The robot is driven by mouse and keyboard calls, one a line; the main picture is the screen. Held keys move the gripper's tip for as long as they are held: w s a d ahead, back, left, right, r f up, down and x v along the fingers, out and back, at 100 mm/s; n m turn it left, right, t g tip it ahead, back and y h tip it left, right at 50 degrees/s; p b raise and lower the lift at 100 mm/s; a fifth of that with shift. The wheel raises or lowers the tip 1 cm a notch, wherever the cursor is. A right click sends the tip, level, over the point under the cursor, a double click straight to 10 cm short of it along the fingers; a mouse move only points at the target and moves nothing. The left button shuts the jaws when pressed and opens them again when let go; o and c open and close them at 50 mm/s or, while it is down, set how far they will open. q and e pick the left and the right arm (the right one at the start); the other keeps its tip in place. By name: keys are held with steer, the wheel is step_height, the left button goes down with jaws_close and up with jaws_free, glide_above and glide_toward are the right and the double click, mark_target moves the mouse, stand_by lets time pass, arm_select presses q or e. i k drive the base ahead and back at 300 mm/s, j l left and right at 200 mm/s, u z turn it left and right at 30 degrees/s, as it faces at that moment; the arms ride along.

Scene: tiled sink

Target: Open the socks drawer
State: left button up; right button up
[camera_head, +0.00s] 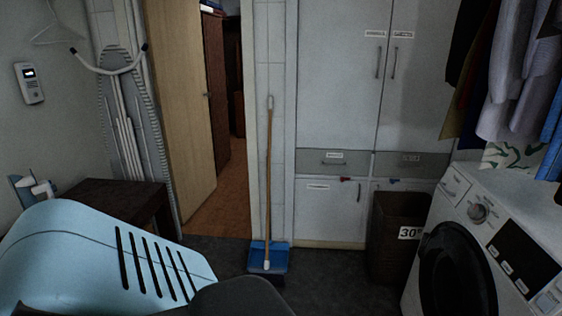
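Two grey drawer fronts sit side by side in the tall white cabinet, below its upper doors. The left drawer (310,163) and the right drawer (440,165) both look closed. Each has a small white label, too small to read, so I cannot tell which is the socks drawer. Neither of my grippers is in view.
A washing machine (463,212) and a dark basket (388,222) stand at the right, the basket before the lower right cabinet. A broom (269,170) and blue dustpan (268,257) stand left of the cabinet. A light blue slotted shape fills the lower left.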

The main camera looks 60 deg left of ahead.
mark_target(322, 160)
steer(key=u, duration=1.5)
steer(key=i+z, duration=0.1)
steer(key=i, duration=1.1)
steer(key=i+z, duration=0.1)
steer(key=i, duration=1.15)
steer(key=i+j+z, duration=0.15)
steer(key=i, duration=1.05)
